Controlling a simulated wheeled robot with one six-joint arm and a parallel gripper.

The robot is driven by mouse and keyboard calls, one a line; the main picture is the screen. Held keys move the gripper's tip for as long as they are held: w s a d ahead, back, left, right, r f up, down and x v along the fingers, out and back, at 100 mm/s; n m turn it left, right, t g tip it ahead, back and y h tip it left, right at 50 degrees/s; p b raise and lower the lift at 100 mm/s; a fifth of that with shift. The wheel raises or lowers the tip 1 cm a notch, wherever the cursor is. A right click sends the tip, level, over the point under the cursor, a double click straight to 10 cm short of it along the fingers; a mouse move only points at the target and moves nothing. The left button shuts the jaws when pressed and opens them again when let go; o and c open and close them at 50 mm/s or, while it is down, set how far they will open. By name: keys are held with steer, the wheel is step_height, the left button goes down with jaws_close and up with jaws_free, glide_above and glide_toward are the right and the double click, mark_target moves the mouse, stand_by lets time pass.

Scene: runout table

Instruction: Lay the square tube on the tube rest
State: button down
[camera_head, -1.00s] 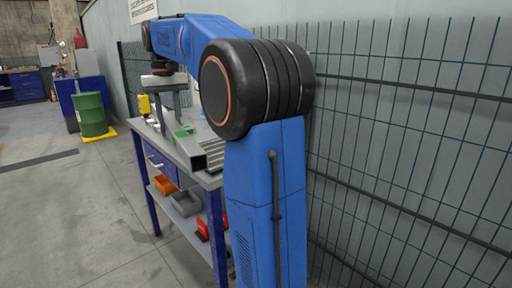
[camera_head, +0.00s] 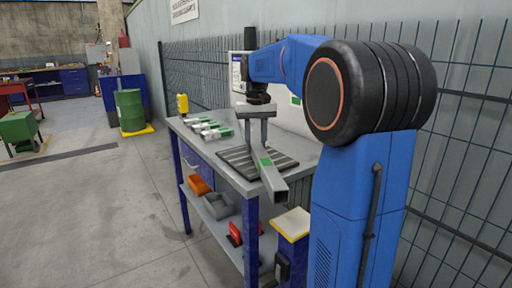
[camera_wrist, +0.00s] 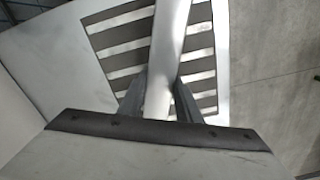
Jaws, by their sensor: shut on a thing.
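The square tube (camera_head: 273,180) is a grey metal bar with a green label and an open square end toward me. My gripper (camera_head: 257,147) is shut on it; the fingers point down from the wrist. In the wrist view the tube (camera_wrist: 169,45) runs between the two dark fingers (camera_wrist: 160,95). A dark slatted rest (camera_head: 235,158), which I take to be the tube rest, lies flat on the table under and behind the tube. It also shows in the wrist view (camera_wrist: 202,65), partly covered by the tube. I cannot tell whether tube and rest touch.
The grey-topped table (camera_head: 188,142) carries several green-and-white items (camera_head: 212,130) and a yellow bottle (camera_head: 182,104) at the far left. Bins sit on its lower shelf (camera_head: 213,215). A mesh fence (camera_head: 460,170) runs along the right.

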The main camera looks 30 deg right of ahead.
steer(key=shift+f, duration=0.4)
steer(key=c, duration=1.3)
jaws_free()
steer(key=shift+f, duration=0.15)
